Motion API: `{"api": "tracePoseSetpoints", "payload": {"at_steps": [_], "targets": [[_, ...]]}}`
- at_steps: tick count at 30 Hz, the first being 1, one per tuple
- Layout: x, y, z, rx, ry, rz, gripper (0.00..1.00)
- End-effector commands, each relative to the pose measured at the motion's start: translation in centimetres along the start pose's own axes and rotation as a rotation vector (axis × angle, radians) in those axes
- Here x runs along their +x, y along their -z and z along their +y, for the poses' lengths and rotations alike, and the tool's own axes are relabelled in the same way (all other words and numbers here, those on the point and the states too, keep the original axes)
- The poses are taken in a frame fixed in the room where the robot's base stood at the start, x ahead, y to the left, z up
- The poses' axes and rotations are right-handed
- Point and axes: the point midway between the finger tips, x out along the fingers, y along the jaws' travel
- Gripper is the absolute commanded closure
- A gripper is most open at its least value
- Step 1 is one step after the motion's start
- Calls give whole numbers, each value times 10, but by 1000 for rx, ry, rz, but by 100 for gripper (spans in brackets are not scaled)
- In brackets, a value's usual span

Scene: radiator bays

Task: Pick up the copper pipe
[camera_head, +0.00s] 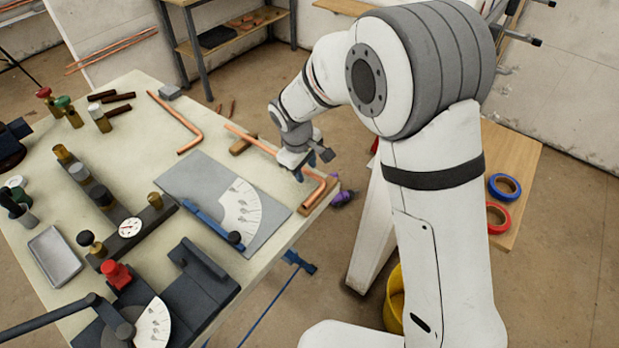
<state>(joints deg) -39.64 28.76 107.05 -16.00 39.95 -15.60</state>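A bent copper pipe (257,143) lies near the table's right edge, with wooden blocks (243,145) under it. Its short bent end (316,191) is at the table's corner. My gripper (312,168) is over the pipe near the bend and hides part of it. Its fingers look apart, and I cannot tell whether they straddle the pipe or hang above it. A second bent copper pipe (178,119) lies farther left on the table, clear of my gripper.
A grey plate with a white protractor dial (241,206) lies just left of the pipe. A bending tool (150,323), gauge (130,227) and tray (54,257) crowd the near left. Blue (504,186) and red (497,217) tape rolls lie on a wooden surface at right.

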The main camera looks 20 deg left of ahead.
Motion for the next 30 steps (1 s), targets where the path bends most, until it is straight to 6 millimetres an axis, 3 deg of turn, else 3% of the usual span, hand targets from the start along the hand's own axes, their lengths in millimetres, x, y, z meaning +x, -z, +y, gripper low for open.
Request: {"api": "tracePoseSetpoints", "payload": {"at_steps": [2, 16, 30], "targets": [[0, 0, 0, 0, 0, 0, 61], [-1, 0, -1, -1, 0, 1, 99], [-2, 1, -1, -2, 0, 1, 100]]}}
